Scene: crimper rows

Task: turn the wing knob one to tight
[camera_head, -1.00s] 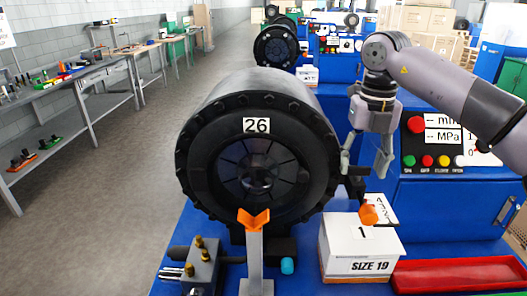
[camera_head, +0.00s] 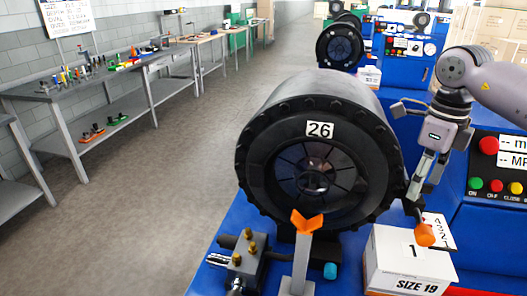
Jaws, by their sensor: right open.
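My right gripper (camera_head: 427,182) is open and points down, just above the bracket and knob. Its left finger overlaps the bracket in the picture; I cannot tell whether they touch. A white card behind the knob is partly hidden. My left gripper is not in view.
A white SIZE 19 box (camera_head: 395,262) stands just below the knob. An orange V-shaped rest (camera_head: 306,222) stands before the crimper, with a brass-fitted block (camera_head: 244,257) to its left. A button panel (camera_head: 497,170) is at right. The floor at left is clear.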

